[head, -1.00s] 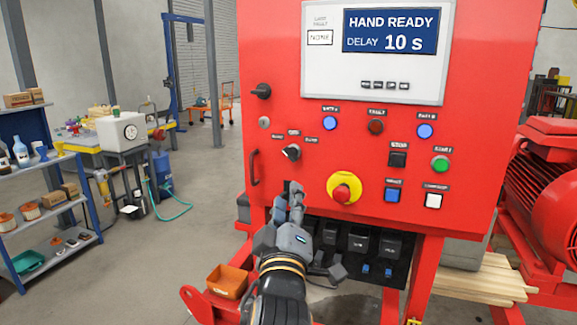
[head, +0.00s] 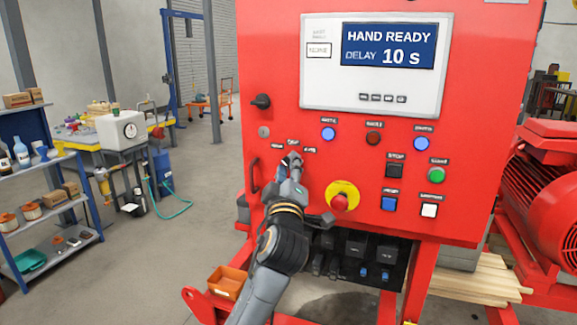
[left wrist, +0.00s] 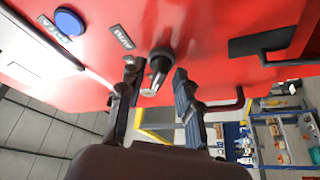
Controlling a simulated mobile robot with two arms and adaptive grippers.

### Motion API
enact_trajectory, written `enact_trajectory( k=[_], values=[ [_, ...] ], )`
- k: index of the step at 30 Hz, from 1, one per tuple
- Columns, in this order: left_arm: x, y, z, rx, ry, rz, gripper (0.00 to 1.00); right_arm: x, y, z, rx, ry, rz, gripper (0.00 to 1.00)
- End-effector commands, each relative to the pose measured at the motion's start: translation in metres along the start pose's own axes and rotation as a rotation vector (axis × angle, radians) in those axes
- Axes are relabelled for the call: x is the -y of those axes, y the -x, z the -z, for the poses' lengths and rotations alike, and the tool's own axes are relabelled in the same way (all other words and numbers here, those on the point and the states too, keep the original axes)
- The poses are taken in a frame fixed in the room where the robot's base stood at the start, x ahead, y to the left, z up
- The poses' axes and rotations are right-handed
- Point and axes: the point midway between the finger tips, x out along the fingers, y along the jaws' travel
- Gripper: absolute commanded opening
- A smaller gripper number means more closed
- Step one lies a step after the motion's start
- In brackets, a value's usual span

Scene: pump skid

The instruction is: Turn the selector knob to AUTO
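The red control panel (head: 270,60) faces me. Its display (head: 389,47) reads "HAND READY, DELAY 10 s". My left gripper (head: 291,160) is at the selector knob, below three small labels (head: 293,141) too small to read, and hides most of the knob in the head view. In the left wrist view the dark selector knob with a pale front (left wrist: 158,70) is between the two fingers of my left gripper (left wrist: 155,76). My right gripper is out of view.
A yellow-ringed red emergency button (head: 341,197) is right of my left gripper. A black rotary switch (head: 261,101) and panel handle (head: 254,175) are to its left. Several push buttons fill the panel's right side. An orange bin (head: 229,282) sits below.

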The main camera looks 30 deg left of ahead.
Motion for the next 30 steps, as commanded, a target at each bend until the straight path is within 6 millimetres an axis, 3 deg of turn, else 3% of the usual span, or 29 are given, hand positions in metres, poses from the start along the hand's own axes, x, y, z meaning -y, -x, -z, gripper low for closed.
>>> enact_trajectory(
  k=[7,12,23,30],
  values=[
    [-0.0001,-0.0003,-0.0003,0.0,0.0,-0.001,0.32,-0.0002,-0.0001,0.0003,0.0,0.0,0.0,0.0],
    [-0.0001,-0.0002,-0.0003,0.0,0.0,-0.001,0.0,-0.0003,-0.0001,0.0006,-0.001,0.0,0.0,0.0],
    [0.0011,0.0001,-0.0006,0.0,-0.035,-0.015,0.0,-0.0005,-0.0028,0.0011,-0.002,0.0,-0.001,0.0],
    [0.0026,0.0002,-0.0008,-0.001,-0.162,-0.068,0.0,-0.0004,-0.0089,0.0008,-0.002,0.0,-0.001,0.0]
  ],
)
